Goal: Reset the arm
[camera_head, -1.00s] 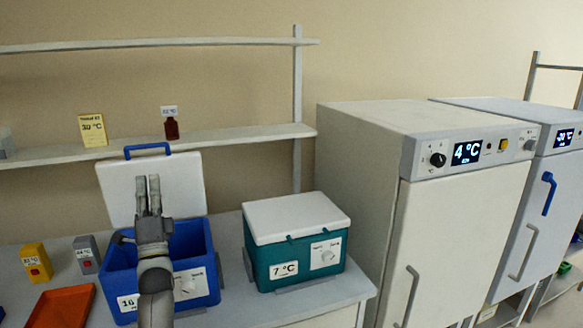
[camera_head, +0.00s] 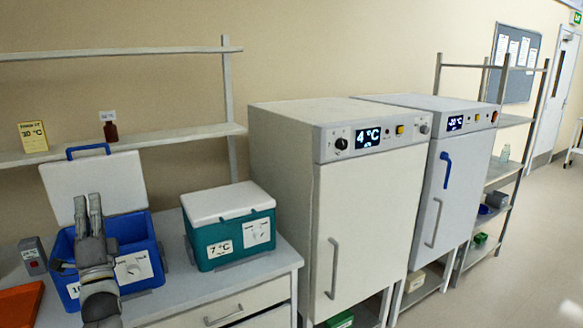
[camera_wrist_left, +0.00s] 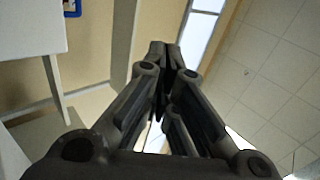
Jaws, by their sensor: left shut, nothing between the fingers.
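My left gripper (camera_head: 88,214) is in the head view at lower left, pointing up in front of the open blue cooler box (camera_head: 141,262). It is shut with nothing between its fingers. In the left wrist view its fingers (camera_wrist_left: 161,52) are together, with wall and ceiling behind them. My arm hides part of the blue box's front and inside. My right gripper is not in view.
A teal cooler (camera_head: 229,241) with its white lid shut stands beside the blue box on the counter. Two cabinets, one reading 4 °C (camera_head: 283,170) and one with a blue handle (camera_head: 458,190), stand to the right. Open floor (camera_head: 545,250) lies at far right.

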